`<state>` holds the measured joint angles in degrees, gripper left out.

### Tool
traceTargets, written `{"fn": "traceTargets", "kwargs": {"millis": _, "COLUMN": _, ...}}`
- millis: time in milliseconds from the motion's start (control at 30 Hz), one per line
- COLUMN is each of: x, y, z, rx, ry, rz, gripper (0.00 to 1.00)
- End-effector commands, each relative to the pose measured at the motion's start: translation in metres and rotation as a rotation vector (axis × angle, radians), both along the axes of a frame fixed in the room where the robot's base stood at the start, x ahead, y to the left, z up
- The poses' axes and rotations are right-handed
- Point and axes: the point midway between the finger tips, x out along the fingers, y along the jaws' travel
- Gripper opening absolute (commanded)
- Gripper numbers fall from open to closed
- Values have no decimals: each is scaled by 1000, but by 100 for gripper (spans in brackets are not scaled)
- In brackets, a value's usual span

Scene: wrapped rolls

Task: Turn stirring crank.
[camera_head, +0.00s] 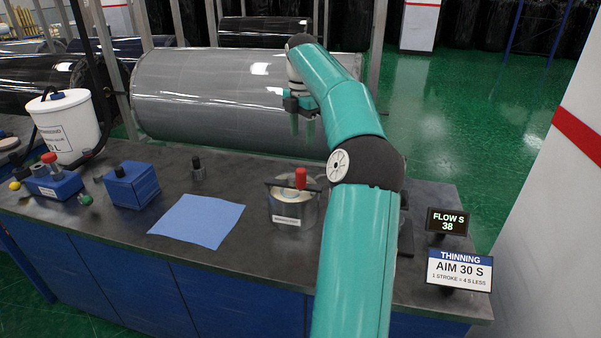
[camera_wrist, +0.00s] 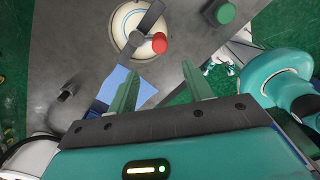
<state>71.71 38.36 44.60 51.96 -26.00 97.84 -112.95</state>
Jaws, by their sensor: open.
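The stirring crank is a dark bar with an upright red knob (camera_head: 300,178) across the top of a round metal can (camera_head: 292,209) on the bench. In the wrist view the crank bar (camera_wrist: 150,17) crosses the can's pale opening (camera_wrist: 128,35), and the red knob (camera_wrist: 159,43) sits at the lower right of it. My gripper (camera_head: 303,128) is above and behind the can in the head view, pointing down, apart from the crank. In the wrist view its two green fingers (camera_wrist: 164,84) are spread with nothing between them.
A blue cloth (camera_head: 198,220) lies left of the can. A blue box (camera_head: 131,185), a white bucket (camera_head: 66,126) and small fittings stand further left. At the right are a "FLOW S 38" display (camera_head: 447,221) and an "AIM 30 S" sign (camera_head: 459,270). A large wrapped roll (camera_head: 220,95) lies behind.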

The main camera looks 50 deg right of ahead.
Motion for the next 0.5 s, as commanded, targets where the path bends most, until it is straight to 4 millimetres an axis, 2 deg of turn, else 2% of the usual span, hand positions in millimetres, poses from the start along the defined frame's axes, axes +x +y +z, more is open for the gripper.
{"fn": "traceTargets", "kwargs": {"millis": 167, "x": 0, "y": 1, "z": -23, "rx": 1, "ry": 2, "rz": 2, "gripper": 50}}
{"fn": "traceTargets", "kwargs": {"millis": 500, "x": 0, "y": 1, "z": -91, "rx": 1, "ry": 2, "rz": 0, "gripper": 50}}
